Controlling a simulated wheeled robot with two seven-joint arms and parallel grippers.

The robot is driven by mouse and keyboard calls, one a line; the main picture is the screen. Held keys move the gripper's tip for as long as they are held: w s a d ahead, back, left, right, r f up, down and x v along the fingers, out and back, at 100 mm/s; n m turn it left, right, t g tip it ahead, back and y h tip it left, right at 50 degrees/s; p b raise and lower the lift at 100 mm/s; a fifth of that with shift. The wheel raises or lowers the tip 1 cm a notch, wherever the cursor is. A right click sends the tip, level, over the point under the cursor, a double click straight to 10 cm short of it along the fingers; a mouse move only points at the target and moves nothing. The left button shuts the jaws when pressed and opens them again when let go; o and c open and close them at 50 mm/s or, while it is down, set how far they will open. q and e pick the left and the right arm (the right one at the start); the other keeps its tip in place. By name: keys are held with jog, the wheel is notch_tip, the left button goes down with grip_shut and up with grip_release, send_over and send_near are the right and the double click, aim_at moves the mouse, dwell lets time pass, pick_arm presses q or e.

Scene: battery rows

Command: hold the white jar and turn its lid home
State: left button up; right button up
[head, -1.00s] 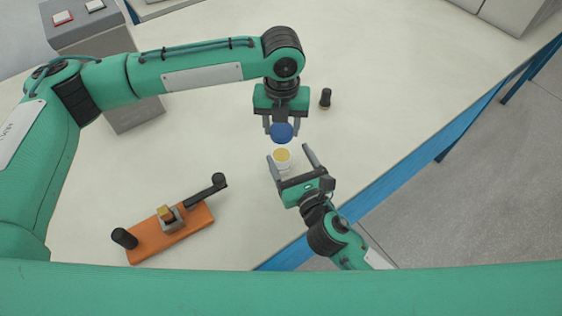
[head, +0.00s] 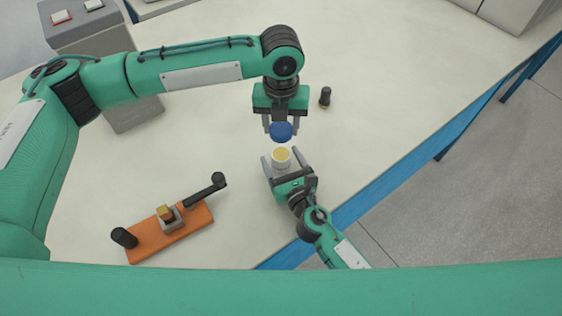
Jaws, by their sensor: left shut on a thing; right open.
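The white jar (head: 281,160) stands upright on the table, its lid off and yellowish contents or inner surface showing at the top. The blue lid (head: 281,132) is held above and just behind the jar, apart from it. My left gripper (head: 281,125) points down and is shut on the lid. My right gripper (head: 282,163) comes in from the front, open, with one finger on each side of the jar. Whether the fingers touch the jar cannot be told.
An orange base with a clamp and black-knobbed handle (head: 190,228) lies at the front left. A small dark object (head: 325,96) stands behind and right of the jar. A grey box with buttons (head: 85,30) is at the back left. The blue table edge (head: 370,200) runs along the right.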

jog(key=shift+x, duration=1.25)
jog(key=shift+c, duration=0.2)
jog(key=c, duration=1.4)
pick_arm(q)
send_over(281, 154)
jog(key=shift+f, duration=2.5)
